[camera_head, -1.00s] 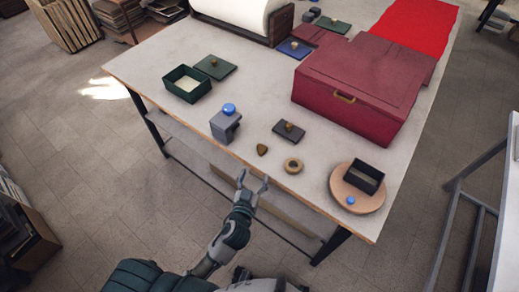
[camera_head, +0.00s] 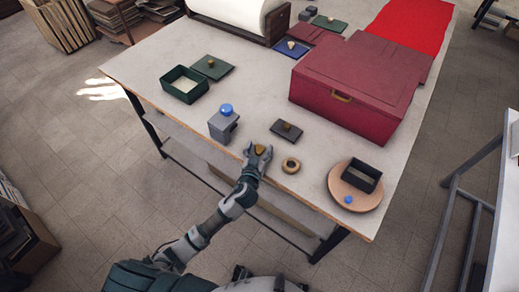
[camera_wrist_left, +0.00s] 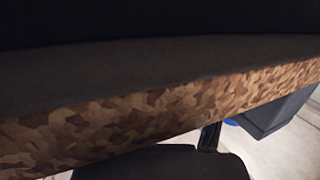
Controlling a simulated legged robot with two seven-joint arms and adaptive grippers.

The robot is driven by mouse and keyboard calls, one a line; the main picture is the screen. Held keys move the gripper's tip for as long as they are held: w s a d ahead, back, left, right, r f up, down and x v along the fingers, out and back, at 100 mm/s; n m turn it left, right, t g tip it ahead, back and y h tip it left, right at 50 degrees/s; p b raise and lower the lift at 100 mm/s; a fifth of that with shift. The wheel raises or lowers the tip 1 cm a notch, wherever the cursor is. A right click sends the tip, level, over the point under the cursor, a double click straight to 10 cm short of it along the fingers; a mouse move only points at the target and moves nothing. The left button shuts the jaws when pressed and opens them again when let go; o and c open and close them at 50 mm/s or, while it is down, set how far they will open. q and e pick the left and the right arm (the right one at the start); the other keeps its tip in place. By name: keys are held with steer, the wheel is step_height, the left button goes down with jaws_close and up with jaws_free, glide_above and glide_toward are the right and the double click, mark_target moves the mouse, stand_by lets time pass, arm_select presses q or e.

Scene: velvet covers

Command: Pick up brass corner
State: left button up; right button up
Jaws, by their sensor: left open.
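The brass corner (camera_head: 259,149) is a small gold-brown piece near the table's front edge in the head view. My left gripper (camera_head: 258,152) reaches over the front edge and is open, with its fingers on either side of the brass corner. Whether the fingers touch it cannot be told. The left wrist view is mostly dark; it shows a mottled brown edge (camera_wrist_left: 150,115) and dark finger-like shapes, and the brass corner cannot be made out there. My right gripper is not in view.
Close by on the table (camera_head: 215,60) are a grey block with a blue knob (camera_head: 223,125), a dark plate with a knob (camera_head: 286,131) and a brass ring (camera_head: 291,165). A round wooden board (camera_head: 345,197) holds a black box. A large red box (camera_head: 355,85) stands behind.

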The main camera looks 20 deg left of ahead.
arm_select(q)
steer(key=c, duration=1)
